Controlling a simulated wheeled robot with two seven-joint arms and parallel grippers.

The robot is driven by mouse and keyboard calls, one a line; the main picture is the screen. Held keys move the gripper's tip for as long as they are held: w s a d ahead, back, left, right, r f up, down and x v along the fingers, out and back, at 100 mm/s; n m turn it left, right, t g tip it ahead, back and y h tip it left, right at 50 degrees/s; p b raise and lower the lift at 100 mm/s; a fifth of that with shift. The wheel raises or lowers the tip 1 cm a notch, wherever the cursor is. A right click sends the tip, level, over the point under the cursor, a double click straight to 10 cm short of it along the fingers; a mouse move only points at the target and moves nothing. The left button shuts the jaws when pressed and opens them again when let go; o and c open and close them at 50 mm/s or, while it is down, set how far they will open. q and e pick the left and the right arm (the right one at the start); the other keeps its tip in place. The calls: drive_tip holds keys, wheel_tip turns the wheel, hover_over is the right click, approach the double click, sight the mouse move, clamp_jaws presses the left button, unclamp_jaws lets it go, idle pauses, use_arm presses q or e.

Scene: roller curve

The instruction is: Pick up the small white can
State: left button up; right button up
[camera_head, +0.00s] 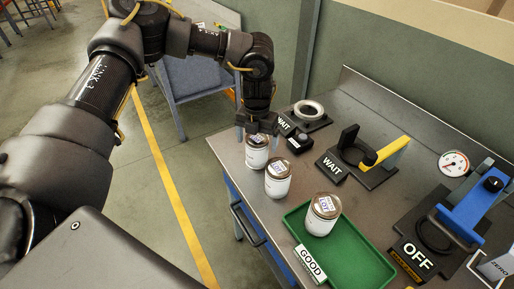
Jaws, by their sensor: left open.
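Three white cans with metal lids and labels stand upright. The far can (257,158) is at the table's left edge, directly under my left gripper. The middle can (278,184) stands just nearer on the table. The third can (322,221) stands in the green tray. My left gripper (256,138) points down and is open, with its fingers at the lid of the far can. I cannot tell whether they touch it. My right gripper is out of view.
The green tray (362,258) has a GOOD sign (310,264). Fixtures with WAIT signs (331,166), a yellow-handled clamp (392,153), a gauge (453,163) and a blue clamp (470,212) with an OFF sign fill the right side. Bare tabletop lies between.

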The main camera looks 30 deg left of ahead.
use_arm(q)
drive_tip(key=shift+f, duration=0.7)
drive_tip(key=c, duration=1.1)
drive_tip(key=shift+c, duration=1.2)
drive_tip(key=shift+r, duration=0.15)
drive_tip(key=shift+w+r+b, duration=0.1)
drive_tip(key=shift+r+b, duration=0.15)
drive_tip(key=shift+b, duration=0.1)
wheel_tip(320, 180, up, 2)
drive_tip(key=shift+r+b, duration=0.2)
drive_tip(key=shift+b, duration=0.55)
drive_tip(key=s+r+b, duration=0.3)
drive_tip(key=s+r, duration=0.7)
drive_tip(key=s, duration=0.4)
drive_tip(key=shift+b, duration=0.35)
